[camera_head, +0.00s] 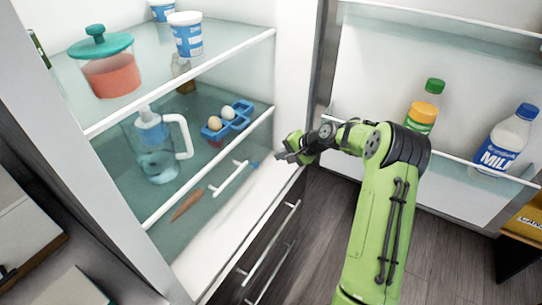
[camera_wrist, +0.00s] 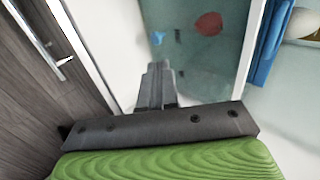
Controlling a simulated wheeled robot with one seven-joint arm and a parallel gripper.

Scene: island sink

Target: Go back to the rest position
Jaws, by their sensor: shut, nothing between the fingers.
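My green arm reaches up from the bottom right in the head view, bent at its elbow toward the open fridge. My gripper (camera_head: 284,156) is at the front edge of the fridge, to the right of the egg holder and near the lower shelf. In the wrist view my gripper (camera_wrist: 158,70) has its dark fingers together with nothing between them. A blue egg holder (camera_head: 238,121) with eggs sits on the shelf left of my gripper, apart from it. Part of a blue edge (camera_wrist: 270,45) shows at the right of the wrist view.
A pitcher (camera_head: 158,160), a teal-lidded container (camera_head: 110,75) and a cup (camera_head: 186,38) stand on the fridge shelves. The open door holds a juice bottle (camera_head: 424,108) and a milk bottle (camera_head: 505,140). Drawer handles (camera_head: 270,250) lie below. The dark floor (camera_head: 310,255) shows free room.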

